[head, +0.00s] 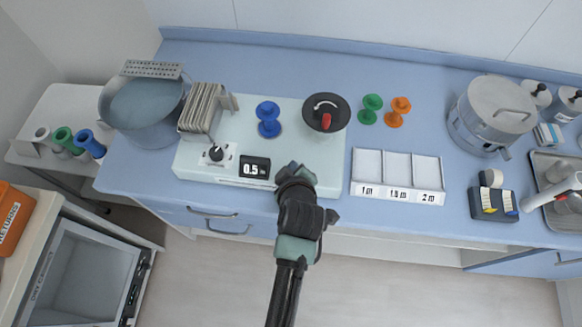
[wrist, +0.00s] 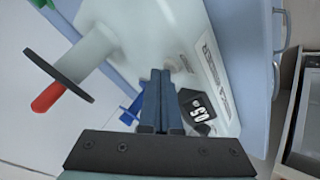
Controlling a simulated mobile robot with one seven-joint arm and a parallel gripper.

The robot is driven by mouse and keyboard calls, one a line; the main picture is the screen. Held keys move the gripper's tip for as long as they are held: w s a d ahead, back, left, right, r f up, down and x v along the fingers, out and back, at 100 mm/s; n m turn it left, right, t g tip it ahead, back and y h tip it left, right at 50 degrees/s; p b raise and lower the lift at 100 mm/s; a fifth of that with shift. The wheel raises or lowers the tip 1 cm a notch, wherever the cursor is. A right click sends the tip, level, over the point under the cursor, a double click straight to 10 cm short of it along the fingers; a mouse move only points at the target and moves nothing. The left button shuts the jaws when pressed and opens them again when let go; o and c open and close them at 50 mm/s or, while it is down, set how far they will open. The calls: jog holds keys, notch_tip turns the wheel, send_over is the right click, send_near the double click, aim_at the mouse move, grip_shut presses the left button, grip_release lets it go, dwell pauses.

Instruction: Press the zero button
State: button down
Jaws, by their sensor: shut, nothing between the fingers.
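A white instrument (head: 335,175) stands on the blue counter, with a black display (head: 255,168) reading 0.5 on its front part. The display also shows in the wrist view (wrist: 196,110), right of my fingers. I cannot make out the zero button; my gripper covers part of the panel right of the display. My gripper (head: 296,172) is shut and empty, over the front edge of the instrument. Its fingers also show in the wrist view (wrist: 161,78), pointing at the white casing. I cannot tell if they touch it.
On the instrument are a black knob (head: 216,153), a blue spool (head: 268,120) and a dark disc with a red handle (head: 326,112). A rack of plates (head: 203,108) stands at its left. A three-part white tray (head: 396,194) lies to the right. Green and orange spools (head: 398,112) stand behind that tray.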

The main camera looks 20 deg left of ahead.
jog(key=shift+f, duration=0.2)
jog(key=shift+r, duration=0.15)
dwell(0.3)
jog(key=shift+r+p, duration=0.7)
jog(key=shift+r, duration=0.05)
notch_tip(320, 180, up, 5)
jog(key=p, duration=0.4)
dwell(0.8)
